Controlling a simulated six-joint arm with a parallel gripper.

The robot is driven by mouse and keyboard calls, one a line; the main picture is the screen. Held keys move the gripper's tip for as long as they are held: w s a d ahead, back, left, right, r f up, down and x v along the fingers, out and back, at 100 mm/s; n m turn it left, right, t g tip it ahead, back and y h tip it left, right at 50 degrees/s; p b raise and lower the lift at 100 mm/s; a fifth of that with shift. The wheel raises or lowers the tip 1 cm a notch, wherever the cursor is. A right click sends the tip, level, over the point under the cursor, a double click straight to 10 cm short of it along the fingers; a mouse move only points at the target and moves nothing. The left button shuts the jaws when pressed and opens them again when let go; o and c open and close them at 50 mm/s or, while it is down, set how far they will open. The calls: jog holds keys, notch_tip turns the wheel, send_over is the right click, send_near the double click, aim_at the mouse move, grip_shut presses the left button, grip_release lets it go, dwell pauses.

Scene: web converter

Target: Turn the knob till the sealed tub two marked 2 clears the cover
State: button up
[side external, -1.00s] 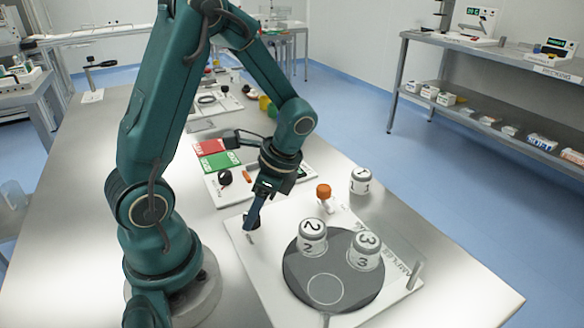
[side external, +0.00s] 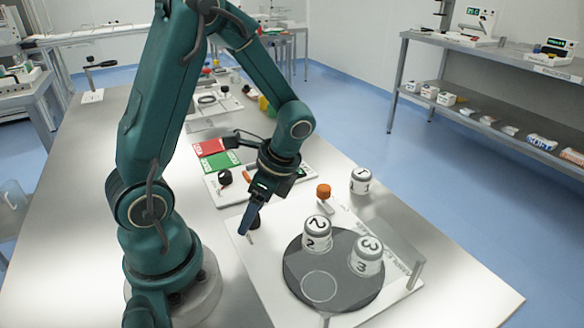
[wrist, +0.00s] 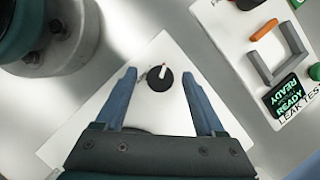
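Sealed tub two (side external: 317,233), white and marked 2, stands upright near the back of the dark round turntable (side external: 345,300). Tub three (side external: 367,256) stands to its right on the same disc, and an empty ring mark shows at the front left. Tub one (side external: 360,182) stands off the disc, behind it. The round black knob (wrist: 160,79) with a red-and-white pointer lies between my spread fingertips in the wrist view. My gripper (wrist: 159,75) is open, with a gap on each side of the knob. A clear upright panel (side external: 405,265), possibly the cover, stands at the board's right edge.
An orange-capped part (side external: 323,191) stands behind the disc. The leak-test panel (wrist: 270,55), with a grey bracket and a green READY display, lies to the right in the wrist view. Bare table lies in front of the white board.

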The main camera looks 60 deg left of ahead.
jog(key=shift+v, duration=2.6)
jog(key=s+d+r+n+t+h, duration=0.2)
jog(key=d+r+n+t+h, duration=0.1)
jog(key=d+r+n+t, duration=0.5)
jog(key=shift+d+r+n+t, duration=0.2)
jog(key=shift+d+n+t, duration=0.2)
jog(key=shift+d+n, duration=0.2)
